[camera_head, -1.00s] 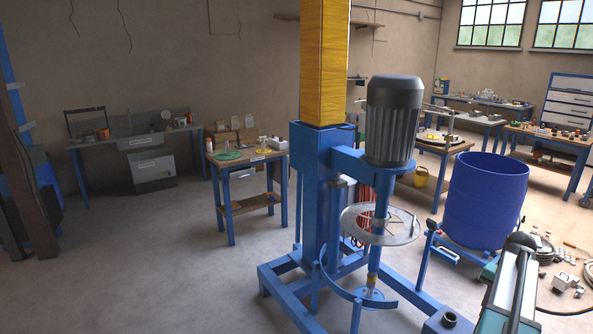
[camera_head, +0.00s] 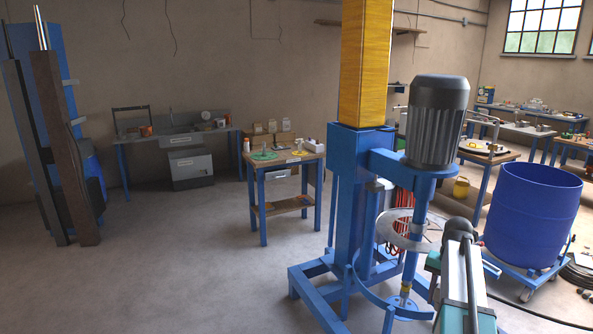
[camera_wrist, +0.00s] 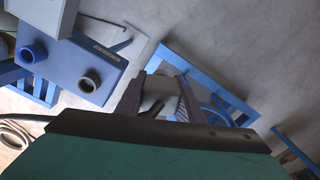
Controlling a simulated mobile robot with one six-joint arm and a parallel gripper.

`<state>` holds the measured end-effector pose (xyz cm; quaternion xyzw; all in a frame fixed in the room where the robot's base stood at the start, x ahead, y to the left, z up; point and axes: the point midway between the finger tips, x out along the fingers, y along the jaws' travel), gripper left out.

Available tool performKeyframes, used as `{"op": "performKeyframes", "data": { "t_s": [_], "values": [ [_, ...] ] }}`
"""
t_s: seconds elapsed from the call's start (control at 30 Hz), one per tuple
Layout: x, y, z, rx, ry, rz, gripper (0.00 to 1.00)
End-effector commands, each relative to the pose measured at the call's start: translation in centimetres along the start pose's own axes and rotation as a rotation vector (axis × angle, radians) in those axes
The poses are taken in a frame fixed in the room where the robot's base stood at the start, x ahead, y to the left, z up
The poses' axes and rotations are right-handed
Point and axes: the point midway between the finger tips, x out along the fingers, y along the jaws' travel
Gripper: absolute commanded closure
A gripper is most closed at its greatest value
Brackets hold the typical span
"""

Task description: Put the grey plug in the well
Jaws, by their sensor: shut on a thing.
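In the wrist view my gripper (camera_wrist: 158,100) is shut on a pale grey piece, the grey plug (camera_wrist: 160,88), which sits between the two fingers; its far end is partly hidden. A blue-violet block to its upper left carries two short round sockets. One socket (camera_wrist: 90,82) has a dark open hole, and the other (camera_wrist: 32,52) is bluer, with a dark mouth. I cannot tell which is the well. The plug is apart from both. In the head view my arm hides the gripper's tips and the plug.
The blue disperser mixer (camera_head: 348,190) stands in front, with a dark motor (camera_head: 437,120) and a round grey guard (camera_head: 400,228). A blue drum (camera_head: 530,215) stands on a wheeled frame at right. A small table (camera_head: 288,165) stands behind. The floor at left is clear.

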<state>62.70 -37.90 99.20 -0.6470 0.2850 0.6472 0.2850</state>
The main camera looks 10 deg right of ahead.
Motion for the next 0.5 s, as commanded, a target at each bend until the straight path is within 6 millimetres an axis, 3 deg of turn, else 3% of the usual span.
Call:
{"op": "performKeyframes", "data": {
  "t_s": [0.1, 0.5],
  "values": [
    [0.4, -3.4, 1.2, -0.061, 0.001, 0.000, 0.94],
    [1.0, -13.4, 6.1, -0.280, 0.000, 0.000, 0.94]
  ]
}}
